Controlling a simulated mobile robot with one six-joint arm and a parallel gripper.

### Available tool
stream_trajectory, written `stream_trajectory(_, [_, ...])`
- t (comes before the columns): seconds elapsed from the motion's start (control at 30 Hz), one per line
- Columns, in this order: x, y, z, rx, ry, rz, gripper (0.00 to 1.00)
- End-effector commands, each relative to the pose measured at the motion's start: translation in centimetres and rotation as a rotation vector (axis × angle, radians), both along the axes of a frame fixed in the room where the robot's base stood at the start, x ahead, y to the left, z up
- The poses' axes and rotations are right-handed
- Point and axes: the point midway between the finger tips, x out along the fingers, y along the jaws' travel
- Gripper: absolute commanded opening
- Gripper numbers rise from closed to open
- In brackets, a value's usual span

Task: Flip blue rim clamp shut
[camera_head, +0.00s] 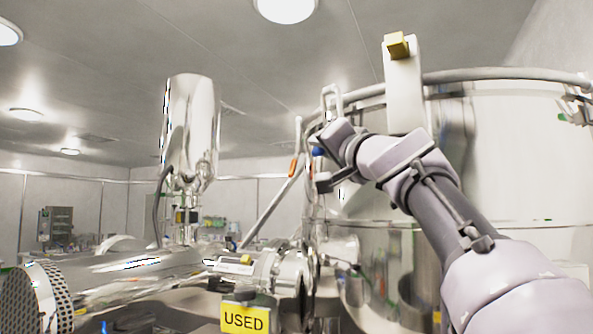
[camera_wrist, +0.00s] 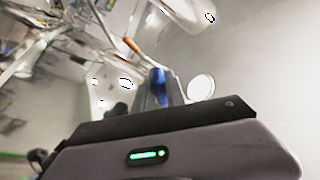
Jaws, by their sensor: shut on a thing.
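The blue rim clamp shows as a small blue piece (camera_head: 318,152) at the left side of the big steel vessel, just below its rim. In the wrist view the blue piece (camera_wrist: 157,84) sits between the two grey fingers. My gripper (camera_head: 319,160) is at the blue piece and is shut on it; its fingers also show in the wrist view (camera_wrist: 159,76). The rest of the clamp is hidden behind my gripper and wrist, so I cannot tell how far it is turned.
An orange-gripped lever (camera_head: 292,168) stands close left of my gripper; its orange part also shows in the wrist view (camera_wrist: 131,45). The steel vessel (camera_head: 520,150) fills the right. A white post with a yellow top (camera_head: 397,46) rises above my arm. A yellow USED sign (camera_head: 245,319) is below.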

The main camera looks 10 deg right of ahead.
Motion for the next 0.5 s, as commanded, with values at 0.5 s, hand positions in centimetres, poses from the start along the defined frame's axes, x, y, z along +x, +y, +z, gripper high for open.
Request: stream_trajectory(0.5, [0.8, -1.4, -1.4, -0.265, -0.113, 0.002, 0.0])
